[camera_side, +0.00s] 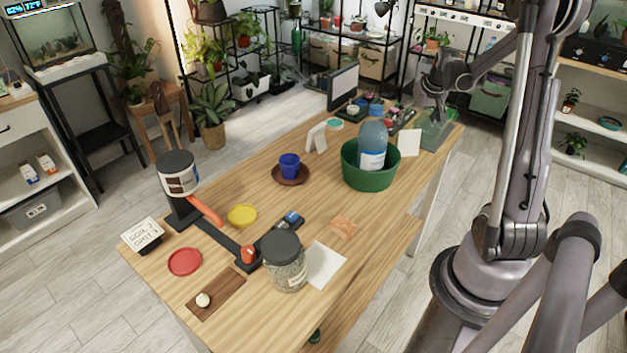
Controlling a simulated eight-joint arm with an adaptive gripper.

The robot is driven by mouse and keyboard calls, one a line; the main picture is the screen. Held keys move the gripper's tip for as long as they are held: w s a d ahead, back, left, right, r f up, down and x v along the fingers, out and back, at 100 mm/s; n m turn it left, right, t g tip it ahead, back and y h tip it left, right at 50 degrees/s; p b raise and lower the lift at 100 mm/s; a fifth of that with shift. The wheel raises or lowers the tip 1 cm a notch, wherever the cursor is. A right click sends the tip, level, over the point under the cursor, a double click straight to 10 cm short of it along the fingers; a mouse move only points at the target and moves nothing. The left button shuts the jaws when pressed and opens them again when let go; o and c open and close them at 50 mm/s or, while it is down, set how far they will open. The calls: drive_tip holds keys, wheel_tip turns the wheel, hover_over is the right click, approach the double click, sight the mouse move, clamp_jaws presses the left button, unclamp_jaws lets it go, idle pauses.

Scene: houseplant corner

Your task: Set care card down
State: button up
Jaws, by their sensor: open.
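My gripper (436,108) is open at the far right end of the wooden table, above a dark green mat (437,130). I see no card between its fingers, though the fingertips are small in this view. Which piece is the care card I cannot tell. A blank white card (409,142) lies on the table just left of the mat, and another white sheet (325,264) lies beside the glass jar at the near end. A small white folded stand (317,138) stands farther back. A card with handwriting (141,233) leans on a dark holder at the left edge.
A green tub (353,177) holds a large blue bottle (373,140) mid-table. A blue pot (289,166) sits on a brown saucer (291,181). A lidded jar (285,270), a red disc (185,262) and a yellow dish (242,215) are nearer. Clear wood lies between the pot and tub.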

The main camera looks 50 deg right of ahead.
drive_tip(key=shift+v, duration=1.1)
